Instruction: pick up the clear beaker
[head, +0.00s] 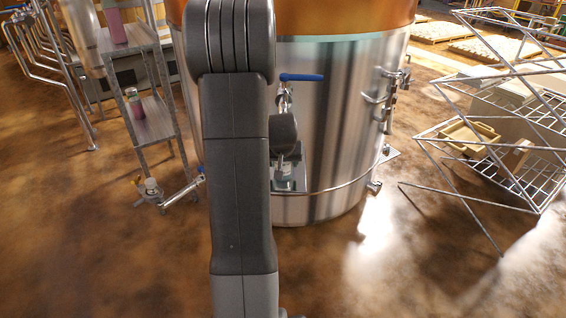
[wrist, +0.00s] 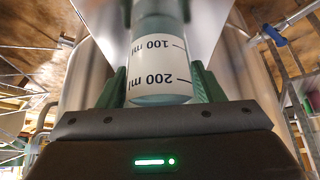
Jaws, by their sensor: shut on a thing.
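The clear beaker (wrist: 160,72) fills the middle of the wrist view. It carries a pale panel with 100 ml and 200 ml marks, which appear upside down there. My gripper (wrist: 161,84) is shut on it, with a green finger on each side. In the head view, my dark arm covers much of the middle. My gripper (head: 288,165) shows only partly beside it, in front of the steel tank, with a small greenish clear part of the beaker (head: 290,183) visible below.
A large steel tank (head: 330,130) with a blue-handled valve (head: 301,77) stands close behind my gripper. A metal shelf (head: 152,122) holding bottles is at left. A wire rack (head: 495,150) with a tan tray is at right. The brown floor in front is clear.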

